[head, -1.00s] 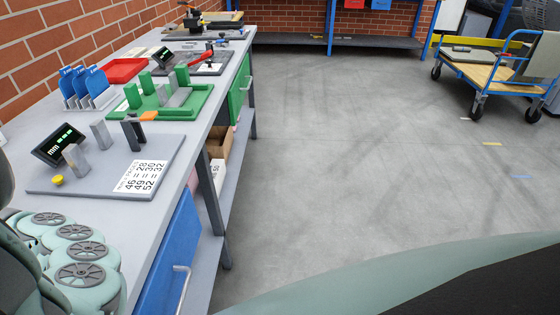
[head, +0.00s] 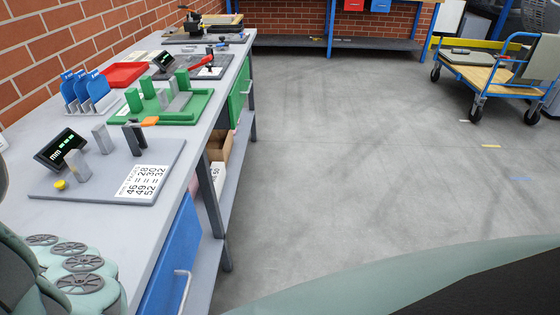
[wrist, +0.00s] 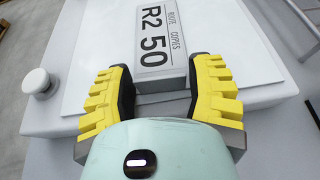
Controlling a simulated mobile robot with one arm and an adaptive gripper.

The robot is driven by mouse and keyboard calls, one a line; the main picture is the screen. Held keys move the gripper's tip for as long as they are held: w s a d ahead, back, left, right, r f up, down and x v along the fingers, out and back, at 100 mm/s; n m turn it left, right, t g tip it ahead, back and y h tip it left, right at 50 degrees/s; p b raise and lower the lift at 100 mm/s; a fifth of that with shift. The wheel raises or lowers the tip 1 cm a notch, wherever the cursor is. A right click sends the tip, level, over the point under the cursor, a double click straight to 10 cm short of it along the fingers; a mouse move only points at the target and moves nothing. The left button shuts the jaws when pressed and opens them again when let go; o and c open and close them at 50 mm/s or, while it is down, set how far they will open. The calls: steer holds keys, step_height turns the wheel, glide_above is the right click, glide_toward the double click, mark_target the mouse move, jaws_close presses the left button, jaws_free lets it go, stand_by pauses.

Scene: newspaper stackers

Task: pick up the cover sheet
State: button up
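In the wrist view, a long grey block (wrist: 172,84) carries a white label (wrist: 153,33) reading "ROUTE R2 COPIES 50". It lies over a flat white sheet (wrist: 230,50), which looks like the cover sheet; how block and sheet are joined does not show. My gripper (wrist: 162,92) has its yellow, dark-padded fingers on either side of the block's near end. I see no clear gap between pads and block, but cannot tell whether they press on it. The fingers hide part of the block's sides. Neither gripper nor sheet can be made out in the head view.
In the wrist view, a white round knob (wrist: 38,82) stands left on a pale surface (wrist: 60,118). In the head view, a long workbench (head: 205,145) along the brick wall holds a gauge board (head: 100,185) and a green tray (head: 195,108). A blue cart (head: 490,70) stands far right; the middle floor is clear.

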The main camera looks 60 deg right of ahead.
steer(key=c, duration=0.4)
steer(key=shift+f, duration=0.1)
